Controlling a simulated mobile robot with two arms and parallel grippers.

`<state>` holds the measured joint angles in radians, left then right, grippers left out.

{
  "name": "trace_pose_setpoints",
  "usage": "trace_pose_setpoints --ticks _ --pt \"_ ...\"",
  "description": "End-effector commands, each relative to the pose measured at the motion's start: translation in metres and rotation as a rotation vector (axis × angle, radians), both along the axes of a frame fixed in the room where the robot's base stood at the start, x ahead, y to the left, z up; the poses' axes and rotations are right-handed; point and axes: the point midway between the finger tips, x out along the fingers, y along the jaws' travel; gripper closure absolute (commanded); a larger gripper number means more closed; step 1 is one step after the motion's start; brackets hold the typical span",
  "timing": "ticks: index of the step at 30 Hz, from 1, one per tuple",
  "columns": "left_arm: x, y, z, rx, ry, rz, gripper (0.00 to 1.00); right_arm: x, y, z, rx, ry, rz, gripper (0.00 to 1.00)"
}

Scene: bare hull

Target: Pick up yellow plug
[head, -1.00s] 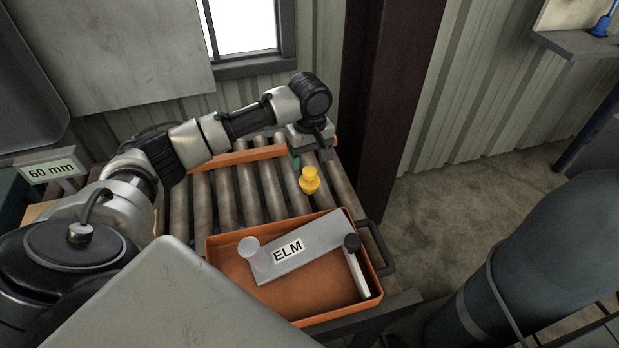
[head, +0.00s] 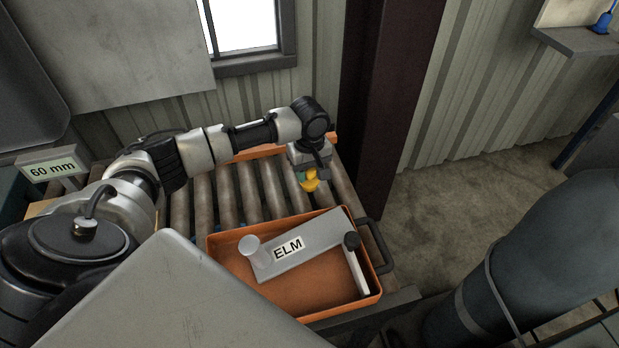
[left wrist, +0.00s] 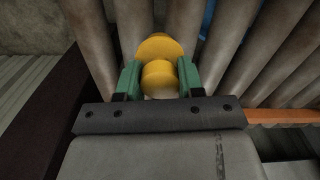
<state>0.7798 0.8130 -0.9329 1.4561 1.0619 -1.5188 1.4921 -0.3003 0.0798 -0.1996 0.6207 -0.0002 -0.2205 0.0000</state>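The yellow plug (head: 311,181) stands on the roller conveyor, partly covered by my left gripper in the head view. In the left wrist view the plug (left wrist: 160,76) shows a round knob over a wider yellow part. My left gripper (head: 307,177) points down at it from the back. Its two green fingers (left wrist: 159,75) are parted, one on each side of the knob and very close to it; firm contact does not show. My right gripper is in neither view.
An orange tray (head: 222,262) with a grey piece labelled ELM (head: 305,246) stands in front of the plug. An orange rail (head: 258,152) runs behind. A dark post (head: 385,110) rises to the right. A "60 mm" sign (head: 52,169) stands left.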

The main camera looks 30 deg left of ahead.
Motion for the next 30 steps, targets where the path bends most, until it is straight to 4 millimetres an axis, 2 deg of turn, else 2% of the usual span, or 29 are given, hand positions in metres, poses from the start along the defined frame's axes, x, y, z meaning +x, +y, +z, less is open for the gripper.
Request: trace_pose_setpoints --ticks 1,3,14,17,22,30 --pt "0.000 0.000 0.000 0.000 0.000 0.000 0.77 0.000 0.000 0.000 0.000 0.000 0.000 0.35" --pt "0.000 0.000 0.000 0.000 0.000 0.000 0.87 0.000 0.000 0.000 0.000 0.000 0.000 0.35" --pt "0.001 0.000 0.006 0.000 -0.002 0.000 0.87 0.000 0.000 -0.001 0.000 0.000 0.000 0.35" --pt "0.001 0.000 0.016 -0.001 -0.004 0.000 0.87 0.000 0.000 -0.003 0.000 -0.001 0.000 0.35" --pt "0.001 -0.001 0.044 -0.002 -0.003 -0.001 0.87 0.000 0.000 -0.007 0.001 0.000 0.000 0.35" --pt "-0.019 -0.064 0.080 -0.004 -0.005 -0.006 0.87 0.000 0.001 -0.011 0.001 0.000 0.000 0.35"
